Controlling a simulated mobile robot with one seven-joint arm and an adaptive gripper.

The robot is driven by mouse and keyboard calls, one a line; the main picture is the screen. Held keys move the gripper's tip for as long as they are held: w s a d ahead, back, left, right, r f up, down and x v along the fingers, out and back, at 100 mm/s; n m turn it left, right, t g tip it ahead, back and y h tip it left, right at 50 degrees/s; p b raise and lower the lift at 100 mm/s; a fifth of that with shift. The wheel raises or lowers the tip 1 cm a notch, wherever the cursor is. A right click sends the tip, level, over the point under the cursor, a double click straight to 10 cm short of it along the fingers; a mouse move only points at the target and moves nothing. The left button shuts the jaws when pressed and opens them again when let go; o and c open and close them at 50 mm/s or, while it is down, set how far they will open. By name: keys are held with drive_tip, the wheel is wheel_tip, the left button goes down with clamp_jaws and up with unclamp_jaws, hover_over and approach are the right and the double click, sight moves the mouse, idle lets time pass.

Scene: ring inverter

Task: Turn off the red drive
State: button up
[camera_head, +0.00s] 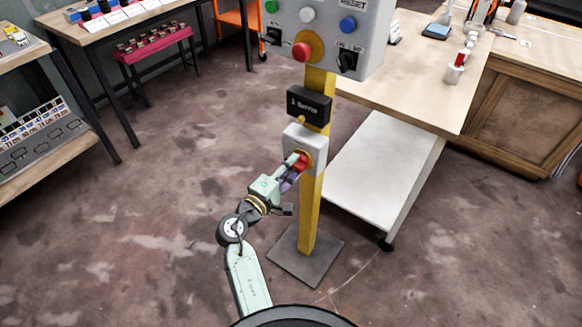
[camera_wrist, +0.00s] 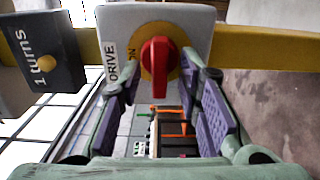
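The red drive knob (camera_wrist: 160,62) sits on a yellow round plate (camera_wrist: 147,45) on a white switch box (camera_wrist: 198,22). The box is marked DRIVE and ON in the wrist view. The red knob also shows in the head view (camera_head: 301,161), partly hidden by my gripper (camera_head: 293,174). In the wrist view my gripper (camera_wrist: 162,80) is open, with one purple-padded finger on each side of the knob. Narrow gaps seem to show between fingers and knob; I cannot tell if either touches it.
The box is on a yellow post (camera_head: 311,215) with a grey base plate (camera_head: 306,254). Above it are a black "1 turns" box (camera_head: 309,105) and a grey panel (camera_head: 322,18) with buttons and a red knob (camera_head: 301,52). A workbench (camera_head: 410,92) stands close on the right.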

drive_tip(key=shift+s, duration=0.1)
drive_tip(key=v, duration=1.2)
